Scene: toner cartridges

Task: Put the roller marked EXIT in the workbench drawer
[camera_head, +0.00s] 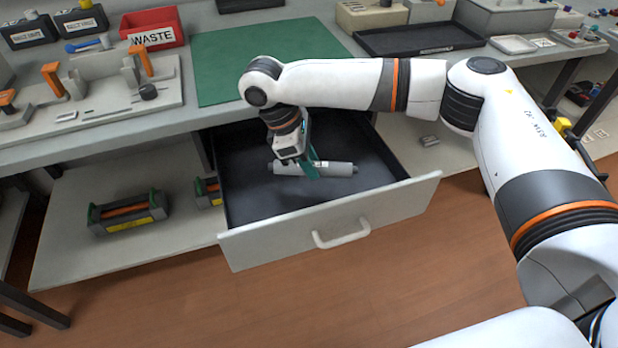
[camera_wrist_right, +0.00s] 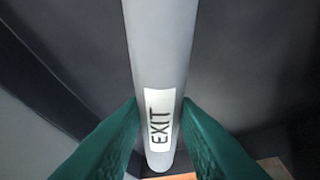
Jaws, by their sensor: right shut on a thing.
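The grey roller (camera_head: 336,169) lies level within the open drawer's outline in the head view. In the right wrist view the roller (camera_wrist_right: 157,50) carries a white label reading EXIT. My right gripper (camera_head: 312,168) has its green fingers on both sides of the roller, and they are shut on it near the label. The workbench drawer (camera_head: 378,214) is pulled out, with a dark lining and a pale front with a handle. I cannot tell whether the roller touches the drawer floor. My left gripper is not in view.
A red WASTE bin (camera_head: 153,27) and a green mat (camera_head: 222,67) are on the bench above. A black tray (camera_head: 418,38) stands at the back right. A cartridge (camera_head: 128,213) sits on the lower shelf left of the drawer. The drawer holds nothing else visible.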

